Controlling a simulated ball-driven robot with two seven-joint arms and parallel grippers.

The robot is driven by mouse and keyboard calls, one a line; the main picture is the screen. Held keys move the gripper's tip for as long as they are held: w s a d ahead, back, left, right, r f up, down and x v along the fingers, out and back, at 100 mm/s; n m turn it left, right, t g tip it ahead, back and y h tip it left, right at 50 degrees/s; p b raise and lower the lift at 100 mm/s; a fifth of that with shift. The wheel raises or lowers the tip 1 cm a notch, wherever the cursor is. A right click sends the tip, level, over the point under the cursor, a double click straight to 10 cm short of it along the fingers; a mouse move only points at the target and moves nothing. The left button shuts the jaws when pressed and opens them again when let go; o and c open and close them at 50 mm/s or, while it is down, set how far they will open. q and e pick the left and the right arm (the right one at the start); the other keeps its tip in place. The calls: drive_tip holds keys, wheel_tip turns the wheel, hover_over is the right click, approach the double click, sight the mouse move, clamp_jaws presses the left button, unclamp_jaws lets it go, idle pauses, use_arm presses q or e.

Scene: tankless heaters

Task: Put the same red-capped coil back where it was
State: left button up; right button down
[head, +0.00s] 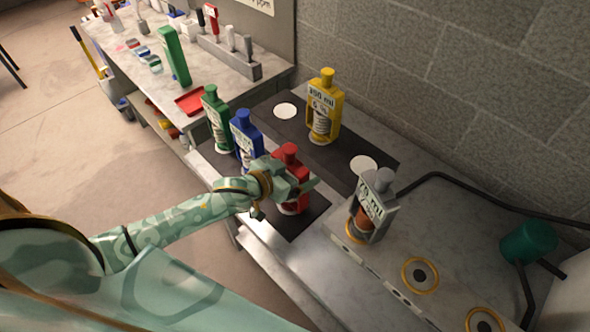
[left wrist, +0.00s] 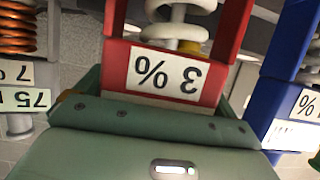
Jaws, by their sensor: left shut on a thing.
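The red-capped coil (head: 290,153) is in a red frame at the front right of the black mat (head: 310,212). My left gripper (head: 293,184) is shut around its middle. The coil looks upright; I cannot tell whether its base rests on the mat. In the left wrist view the red frame (left wrist: 120,20) shows a pale coil and an upside-down "3 %" label (left wrist: 163,75). The blue-capped coil (head: 245,138) and green-capped coil (head: 215,115) stand in line to its left. A yellow-capped coil (head: 324,105) stands behind. My right gripper is not in view.
Two bare white discs (head: 285,110) (head: 363,163) show on the mat's back row. A grey-capped coil (head: 373,205) stands on a ringed spot to the right, beside empty gold-ringed spots (head: 420,274). A black hose (head: 470,186) and a block wall lie behind.

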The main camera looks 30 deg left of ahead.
use_arm(q)
drive_tip(key=shift+r, duration=0.15)
drive_tip(key=o, duration=1.6)
drive_tip(key=shift+s, duration=0.1)
drive_tip(key=p+v, duration=0.2)
drive_tip(key=v, duration=1)
